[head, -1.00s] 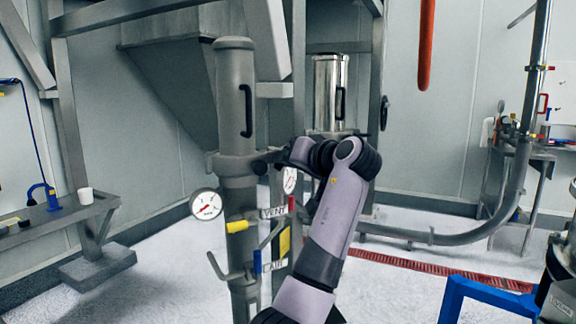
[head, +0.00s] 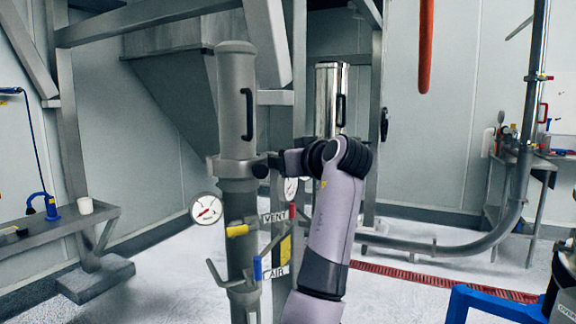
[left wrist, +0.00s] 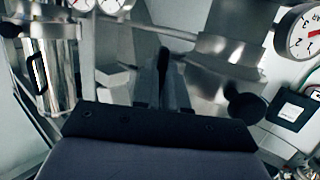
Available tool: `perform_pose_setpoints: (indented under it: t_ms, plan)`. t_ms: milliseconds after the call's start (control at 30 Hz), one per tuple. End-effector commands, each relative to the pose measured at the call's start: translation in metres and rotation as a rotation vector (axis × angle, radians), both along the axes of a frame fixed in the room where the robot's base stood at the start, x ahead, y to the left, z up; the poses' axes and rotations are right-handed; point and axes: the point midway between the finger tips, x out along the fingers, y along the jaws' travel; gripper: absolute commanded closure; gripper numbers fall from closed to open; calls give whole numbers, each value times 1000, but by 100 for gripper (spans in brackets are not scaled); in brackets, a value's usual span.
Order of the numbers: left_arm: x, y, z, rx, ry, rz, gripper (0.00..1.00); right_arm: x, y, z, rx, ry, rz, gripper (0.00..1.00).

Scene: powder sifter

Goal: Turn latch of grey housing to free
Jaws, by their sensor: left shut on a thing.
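The grey housing (head: 235,95) is a tall upright cylinder with a black handle, seated on a grey collar above a pipe. My left arm reaches across from the lower middle of the head view. My left gripper (head: 278,159) is at the right side of the collar. In the left wrist view the gripper (left wrist: 165,70) has its dark fingers close together, shut on the latch, which they mostly hide. A dark round knob (left wrist: 245,105) sits to the right of the fingers. I cannot tell the latch's angle. My right gripper is not in view.
A shiny housing (head: 328,100) stands behind to the right. A gauge (head: 206,208) and yellow and blue valve handles hang on the pipe below the grey housing. A bench (head: 60,235) is at left, a blue frame (head: 490,300) at lower right. Open floor lies between.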

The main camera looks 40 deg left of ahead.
Motion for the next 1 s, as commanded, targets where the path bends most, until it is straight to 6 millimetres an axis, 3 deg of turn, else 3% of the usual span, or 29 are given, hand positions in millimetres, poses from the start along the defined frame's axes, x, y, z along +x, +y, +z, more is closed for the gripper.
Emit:
perform_pose_setpoints:
  t_ms: [367,400,467,767,1000]
  plan:
    - [0,-1,-1,-4,-7,0,100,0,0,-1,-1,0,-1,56]
    - [0,-1,-1,-4,-7,0,82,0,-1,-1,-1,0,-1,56]
    - [0,-1,-1,-4,-6,0,63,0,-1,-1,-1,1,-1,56]
    - [0,-1,0,-2,-6,-1,63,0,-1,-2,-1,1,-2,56]
    - [-8,-30,6,-2,-7,-5,63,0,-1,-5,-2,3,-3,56]
